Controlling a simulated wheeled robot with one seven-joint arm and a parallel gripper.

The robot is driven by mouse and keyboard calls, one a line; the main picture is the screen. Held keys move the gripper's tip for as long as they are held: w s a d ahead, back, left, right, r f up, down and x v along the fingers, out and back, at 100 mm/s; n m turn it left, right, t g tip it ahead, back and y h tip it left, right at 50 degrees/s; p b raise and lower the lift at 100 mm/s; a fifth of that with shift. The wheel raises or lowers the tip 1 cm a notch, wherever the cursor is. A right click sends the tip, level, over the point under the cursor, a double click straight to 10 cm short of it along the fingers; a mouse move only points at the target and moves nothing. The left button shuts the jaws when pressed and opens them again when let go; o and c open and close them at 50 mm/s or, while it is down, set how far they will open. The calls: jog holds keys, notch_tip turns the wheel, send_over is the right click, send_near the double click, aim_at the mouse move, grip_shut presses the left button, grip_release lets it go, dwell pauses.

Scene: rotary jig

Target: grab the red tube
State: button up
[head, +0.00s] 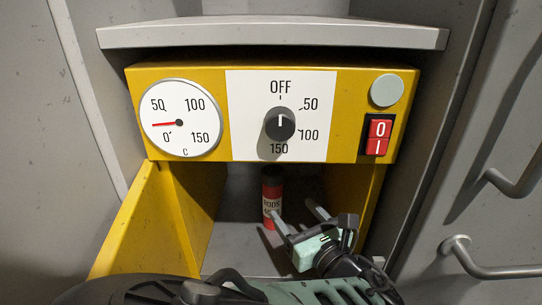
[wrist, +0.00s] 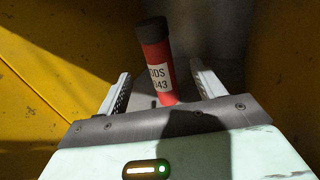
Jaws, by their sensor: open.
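The red tube (head: 272,190) has a dark cap and a white label. It stands upright inside the yellow box's opening, below the dial panel. In the wrist view the tube (wrist: 160,62) appears slightly tilted, beyond and between my two fingers. My gripper (head: 296,216) is open, just in front of and to the right of the tube in the head view. In the wrist view my gripper (wrist: 160,85) has its fingers apart with a gap on both sides of the tube. The tube's base is partly hidden by my gripper body in the wrist view.
The yellow box (head: 345,148) carries a gauge (head: 180,117), a knob (head: 280,124) and a red switch (head: 377,137) above the opening. A yellow door (head: 135,225) stands open at left. Yellow side walls bound the opening. Grey cabinet handles (head: 500,270) are at right.

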aim_at(277, 193)
jog(key=p+x, duration=0.1)
jog(key=x, duration=0.5)
jog(key=shift+w+r+p, duration=0.1)
jog(key=shift+p, duration=0.25)
jog(key=p+x, duration=0.1)
jog(key=x, duration=0.1)
jog(key=p+x, duration=0.1)
jog(key=x, duration=0.1)
jog(key=shift+w+a, duration=0.1)
jog(key=shift+a, duration=0.3)
jog(key=shift+w+a, duration=0.25)
jog(key=shift+w, duration=0.25)
jog(key=c, duration=1.3)
